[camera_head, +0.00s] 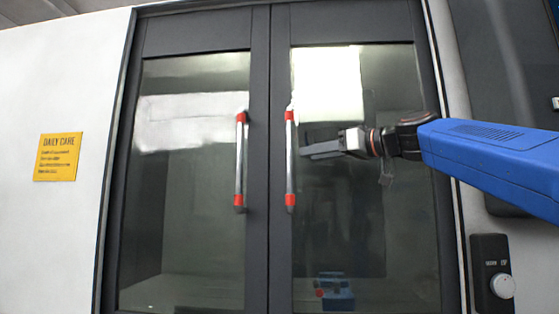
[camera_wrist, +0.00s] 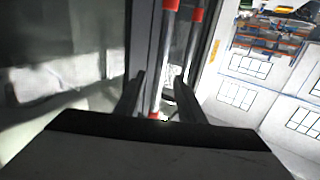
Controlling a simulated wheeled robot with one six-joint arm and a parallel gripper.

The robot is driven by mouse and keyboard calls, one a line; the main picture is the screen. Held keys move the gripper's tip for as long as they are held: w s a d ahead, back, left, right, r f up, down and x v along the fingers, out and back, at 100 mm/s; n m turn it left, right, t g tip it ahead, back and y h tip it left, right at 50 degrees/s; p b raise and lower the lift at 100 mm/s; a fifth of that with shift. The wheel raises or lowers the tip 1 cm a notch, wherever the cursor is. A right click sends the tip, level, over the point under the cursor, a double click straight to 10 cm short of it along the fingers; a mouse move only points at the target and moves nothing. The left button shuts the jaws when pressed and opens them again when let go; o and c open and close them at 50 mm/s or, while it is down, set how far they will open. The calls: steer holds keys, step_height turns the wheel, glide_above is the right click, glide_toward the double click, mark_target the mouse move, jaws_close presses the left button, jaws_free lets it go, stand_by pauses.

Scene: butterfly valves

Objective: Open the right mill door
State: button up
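The right mill door (camera_head: 352,28) is a dark-framed glass door and looks closed against the left door (camera_head: 197,37). Its upright handle (camera_head: 290,160) is a silver bar with red ends. My gripper (camera_head: 307,152) comes from the right and points left, its fingertips just right of this handle in the picture. In the wrist view the gripper (camera_wrist: 160,98) has its two dark fingers spread. Two red-ended bars show between and beyond the fingers. I cannot tell whether either finger touches the handle.
The left door's matching handle (camera_head: 240,160) stands close by on the left. A yellow sign (camera_head: 58,157) is on the white panel at left. A dark control box with a pale knob (camera_head: 502,286) is at the lower right.

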mark_target(287, 158)
steer(key=x, duration=1.2)
steer(key=shift+w+a, duration=0.15)
steer(key=shift+a, duration=0.15)
jaws_close()
